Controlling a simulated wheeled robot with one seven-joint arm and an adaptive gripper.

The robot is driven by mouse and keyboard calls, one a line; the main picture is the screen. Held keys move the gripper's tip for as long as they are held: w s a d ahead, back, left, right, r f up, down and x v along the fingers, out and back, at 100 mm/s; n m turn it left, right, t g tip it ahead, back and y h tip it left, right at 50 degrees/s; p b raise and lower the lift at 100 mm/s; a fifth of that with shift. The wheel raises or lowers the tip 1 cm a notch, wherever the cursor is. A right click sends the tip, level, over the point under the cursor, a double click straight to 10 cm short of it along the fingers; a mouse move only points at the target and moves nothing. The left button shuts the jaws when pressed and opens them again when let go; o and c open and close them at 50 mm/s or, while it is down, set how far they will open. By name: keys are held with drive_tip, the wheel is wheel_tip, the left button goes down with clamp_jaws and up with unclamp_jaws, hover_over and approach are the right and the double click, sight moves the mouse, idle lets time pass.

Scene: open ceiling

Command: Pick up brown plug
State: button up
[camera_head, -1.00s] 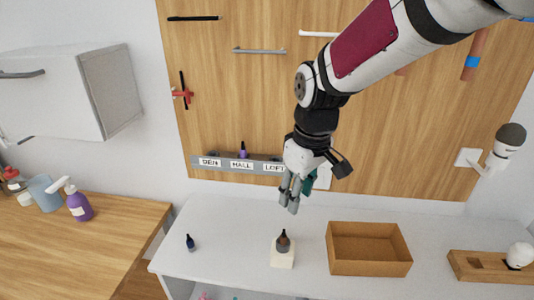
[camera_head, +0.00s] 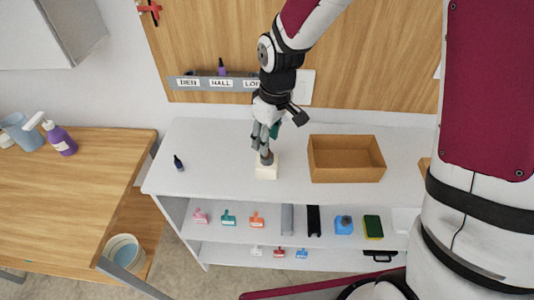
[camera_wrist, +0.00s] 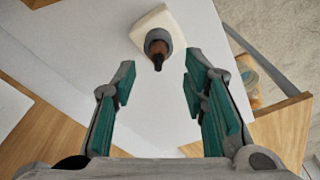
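The brown plug, with a dark tip and a grey collar, stands on a small white block (camera_head: 266,172) on the white counter. In the wrist view, the plug (camera_wrist: 157,46) is just ahead of my gripper (camera_wrist: 160,72), its tip in line with the gap between the fingertips. My gripper is open, its teal pads apart and touching nothing. In the head view, my gripper (camera_head: 264,147) points down right over the block and hides most of the plug. The exact gap between fingertips and plug cannot be told.
An open brown box (camera_head: 346,178) stands right of the block. A small dark bottle-shaped plug (camera_head: 178,163) stands at the counter's left. A labelled rack (camera_head: 214,83) is on the wall behind. Shelves below hold several small items. The counter between is clear.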

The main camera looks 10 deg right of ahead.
drive_tip(key=shift+w+f+p, duration=0.15)
drive_tip(key=shift+f+p, duration=0.15)
drive_tip(key=shift+f, duration=1.8)
clamp_jaws()
